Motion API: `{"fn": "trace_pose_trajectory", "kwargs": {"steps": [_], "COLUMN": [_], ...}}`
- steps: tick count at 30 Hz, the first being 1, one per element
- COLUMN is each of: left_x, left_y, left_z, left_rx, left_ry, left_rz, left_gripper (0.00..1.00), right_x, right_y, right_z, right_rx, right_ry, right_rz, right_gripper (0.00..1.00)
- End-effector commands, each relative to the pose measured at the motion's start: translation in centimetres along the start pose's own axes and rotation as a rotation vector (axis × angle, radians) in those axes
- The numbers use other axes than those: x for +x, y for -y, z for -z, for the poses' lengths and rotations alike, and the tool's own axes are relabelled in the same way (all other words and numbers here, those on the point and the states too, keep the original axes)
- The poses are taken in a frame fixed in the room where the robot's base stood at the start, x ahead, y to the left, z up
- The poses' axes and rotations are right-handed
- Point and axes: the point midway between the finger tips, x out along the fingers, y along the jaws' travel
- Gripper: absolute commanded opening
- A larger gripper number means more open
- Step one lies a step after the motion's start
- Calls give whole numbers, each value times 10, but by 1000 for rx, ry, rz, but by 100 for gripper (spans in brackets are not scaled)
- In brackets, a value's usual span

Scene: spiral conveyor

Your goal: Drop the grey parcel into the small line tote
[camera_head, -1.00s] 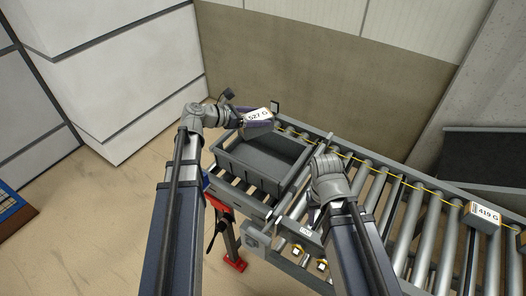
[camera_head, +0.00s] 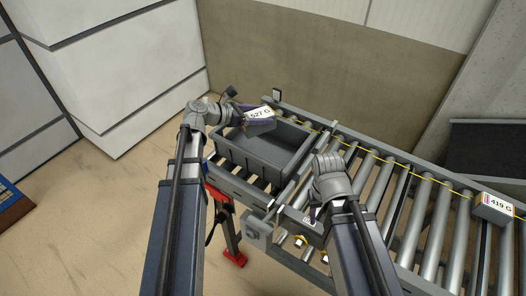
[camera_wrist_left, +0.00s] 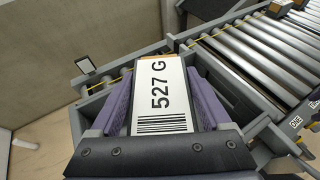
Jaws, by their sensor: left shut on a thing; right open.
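The parcel (camera_head: 260,114), with a white label reading 527 G, is held in my left gripper (camera_head: 250,118). In the left wrist view the purple fingers are on both sides of the parcel (camera_wrist_left: 160,95), and its label faces the camera. The grey line tote (camera_head: 255,158) stands at the left end of the roller conveyor. Its visible inside looks empty. The parcel is above the tote's back part, overlapping its back rim in the head view. My right gripper (camera_head: 318,212) is open and empty, over the conveyor to the right of the tote.
The roller conveyor (camera_head: 400,194) runs right from the tote. Another labelled parcel, 419 G (camera_head: 493,207), lies on its rollers at the right. A red-footed stand leg (camera_head: 229,235) is below the tote. A brown wall (camera_head: 300,65) is behind.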

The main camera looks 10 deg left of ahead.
Motion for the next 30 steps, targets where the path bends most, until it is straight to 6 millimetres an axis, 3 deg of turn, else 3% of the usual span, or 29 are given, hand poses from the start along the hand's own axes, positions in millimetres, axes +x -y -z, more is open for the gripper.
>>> {"fn": "trace_pose_trajectory", "kwargs": {"steps": [7, 8, 12, 21, 30], "left_x": [0, 0, 0, -4, -51], "left_y": [0, 0, 0, 0, 0], "left_z": [0, 0, 0, 0, -2], "left_rx": [-1, -1, 0, 0, -2], "left_ry": [2, 2, 1, -1, 0], "left_rz": [0, 0, 0, -1, -3], "left_gripper": [0, 84, 100, 100, 100], "right_x": [0, 0, 0, -2, -22], "right_y": [0, 0, 0, 0, -2], "right_z": [0, 0, 0, 0, -1], "right_rx": [0, 0, 0, 0, -1], "right_ry": [0, 0, 0, 0, 0], "right_rz": [0, 0, 0, 0, 0], "right_gripper": [50, 50, 50, 50, 50]}}
